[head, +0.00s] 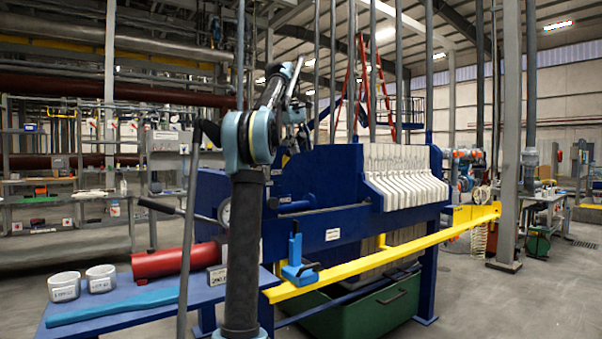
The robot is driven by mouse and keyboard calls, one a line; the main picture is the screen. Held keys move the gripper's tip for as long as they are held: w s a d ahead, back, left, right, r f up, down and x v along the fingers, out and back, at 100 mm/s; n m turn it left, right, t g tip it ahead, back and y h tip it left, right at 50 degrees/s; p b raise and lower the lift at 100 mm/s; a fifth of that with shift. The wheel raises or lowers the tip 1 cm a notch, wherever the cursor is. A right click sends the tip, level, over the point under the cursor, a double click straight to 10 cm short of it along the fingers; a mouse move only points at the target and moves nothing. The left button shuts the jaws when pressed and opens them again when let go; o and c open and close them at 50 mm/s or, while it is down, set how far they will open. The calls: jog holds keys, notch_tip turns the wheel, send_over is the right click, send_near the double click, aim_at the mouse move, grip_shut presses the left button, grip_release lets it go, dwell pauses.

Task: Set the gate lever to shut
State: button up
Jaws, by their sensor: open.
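A blue lever (296,248) stands upright on a blue bracket at the near end of the yellow gate rail (390,258), in front of the blue filter press (345,185). I cannot read any mark showing its setting. My arm rises in the foreground, left of the blue lever, and bends over toward the press. My gripper (301,134) is small and dark at the far end of the arm, above the press's left part. It is open, partly hidden against the press, and well apart from the lever. I see nothing in it.
A blue table (130,317) at lower left holds a red cylinder (163,262) and two white cups (64,286) (101,278). A black-gripped rod (160,207) sticks out left of the press. A green bin (375,310) stands beneath. Floor at right front is clear.

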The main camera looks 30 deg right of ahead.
jog(key=shift+s+f+t, duration=1.1)
jog(key=shift+s+f, duration=0.6)
jog(key=shift+f, duration=1.2)
notch_tip(320, 180, up, 17)
jog(key=a, duration=0.3)
jog(key=shift+w+f+g, duration=0.8)
jog(key=shift+w+f, duration=1.3)
jog(key=shift+f, duration=1.1)
jog(key=s+d+f, duration=0.1)
jog(key=f, duration=0.6)
jog(key=s+d+f+t, duration=0.1)
jog(key=s+d+f, duration=0.1)
jog(key=f, duration=0.6)
jog(key=shift+m+t, duration=0.3)
